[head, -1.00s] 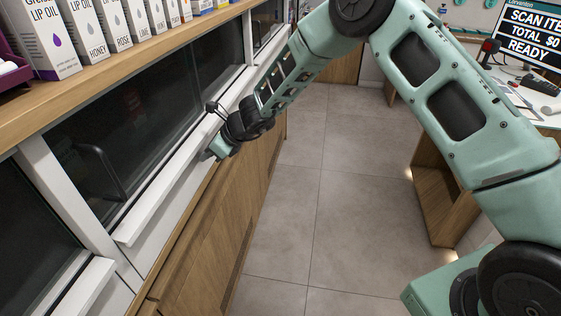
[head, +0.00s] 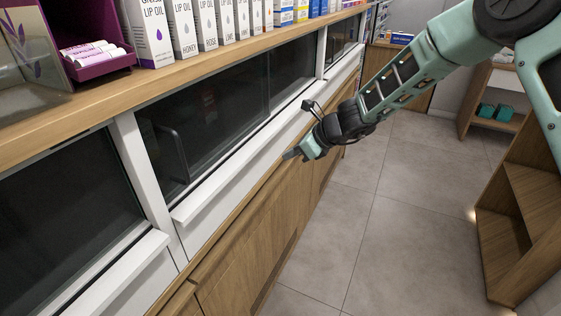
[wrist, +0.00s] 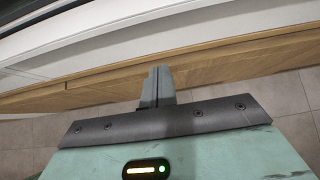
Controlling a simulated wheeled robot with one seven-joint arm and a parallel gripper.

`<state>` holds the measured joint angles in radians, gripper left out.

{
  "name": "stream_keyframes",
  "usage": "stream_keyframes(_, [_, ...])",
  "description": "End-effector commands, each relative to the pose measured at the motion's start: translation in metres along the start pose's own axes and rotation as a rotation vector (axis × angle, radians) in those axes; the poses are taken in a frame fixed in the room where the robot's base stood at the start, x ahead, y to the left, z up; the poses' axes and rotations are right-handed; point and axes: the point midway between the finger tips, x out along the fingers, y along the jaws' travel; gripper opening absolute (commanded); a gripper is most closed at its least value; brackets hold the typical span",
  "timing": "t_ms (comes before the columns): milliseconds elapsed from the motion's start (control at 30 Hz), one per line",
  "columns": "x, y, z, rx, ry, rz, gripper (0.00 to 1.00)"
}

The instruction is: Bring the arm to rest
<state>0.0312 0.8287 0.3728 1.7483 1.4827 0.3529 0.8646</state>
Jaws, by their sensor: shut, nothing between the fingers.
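My gripper (head: 291,155) is at the end of my green arm in the head view, close in front of the white ledge of the counter. It points down and to the left. In the wrist view the two grey fingers of my gripper (wrist: 158,75) stand together, shut with nothing between them. Behind them in that view are the wooden counter edge and the white ledge. I cannot tell whether the fingertips touch the counter.
The wooden counter (head: 240,228) with dark glass windows (head: 210,115) runs along the left. Lip oil boxes (head: 147,30) and a purple tray (head: 100,68) stand on its top shelf. A wooden shelf unit (head: 505,225) is at the right. The tiled floor (head: 385,225) between is clear.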

Motion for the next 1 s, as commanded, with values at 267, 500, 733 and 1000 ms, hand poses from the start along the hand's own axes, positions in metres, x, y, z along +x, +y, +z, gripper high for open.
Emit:
stream_keyframes(267, [-0.040, -0.001, 0.000, -0.001, 0.000, -0.001, 0.00])
stream_keyframes(500, [-0.057, 0.047, 0.014, -0.240, 0.029, 0.077, 0.00])
stream_keyframes(733, [-0.112, 0.194, 0.010, -1.091, 0.103, 0.366, 0.00])
stream_keyframes(1000, [-0.209, 0.306, -0.066, -2.107, 0.151, 0.808, 0.00])
